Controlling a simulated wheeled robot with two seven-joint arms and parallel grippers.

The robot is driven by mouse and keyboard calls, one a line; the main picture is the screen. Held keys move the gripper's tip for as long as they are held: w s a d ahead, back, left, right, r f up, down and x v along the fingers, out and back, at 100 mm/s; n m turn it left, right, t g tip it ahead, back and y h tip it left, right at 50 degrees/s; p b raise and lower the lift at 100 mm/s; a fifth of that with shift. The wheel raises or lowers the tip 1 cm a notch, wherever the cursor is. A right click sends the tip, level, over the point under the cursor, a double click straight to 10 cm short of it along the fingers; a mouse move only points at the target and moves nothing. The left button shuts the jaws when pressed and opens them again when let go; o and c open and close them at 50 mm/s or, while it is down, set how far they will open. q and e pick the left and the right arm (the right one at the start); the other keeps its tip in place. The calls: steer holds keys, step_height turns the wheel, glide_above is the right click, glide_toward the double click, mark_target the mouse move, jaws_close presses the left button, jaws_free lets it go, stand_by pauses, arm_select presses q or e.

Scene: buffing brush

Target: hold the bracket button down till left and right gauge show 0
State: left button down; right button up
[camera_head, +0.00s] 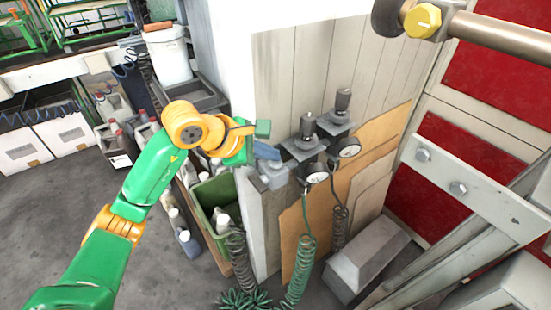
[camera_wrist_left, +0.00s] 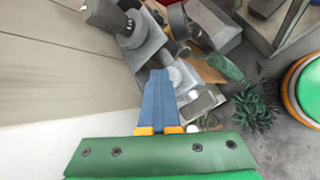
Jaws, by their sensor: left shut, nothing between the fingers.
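The grey bracket (camera_head: 303,148) is on the wall panel's corner, with two dark-topped regulators. The left gauge (camera_head: 316,174) and right gauge (camera_head: 349,149) hang below them, with pale faces and dark rims; their readings are too small to tell. A light grey box (camera_head: 272,176) sits at the bracket's left end. The button cannot be made out clearly. My left gripper (camera_head: 272,153) is shut and empty, its blue fingers beside the bracket, above the box. In the left wrist view the shut fingers (camera_wrist_left: 160,78) point at the grey fitting; contact cannot be told. My right gripper is out of view.
A green bin (camera_head: 216,195) with bottles stands beneath my left forearm. A grey block (camera_head: 368,258) lies at the wall's foot. Grey metal beams fill the right side.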

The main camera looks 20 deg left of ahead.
mark_target(270, 164)
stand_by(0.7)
arm_select(q)
steer(key=shift+r+p, duration=0.7)
steer(key=shift+r, duration=0.25)
step_height(270, 164, up, 5)
steer(key=p, duration=0.4)
steer(key=shift+r, duration=0.1)
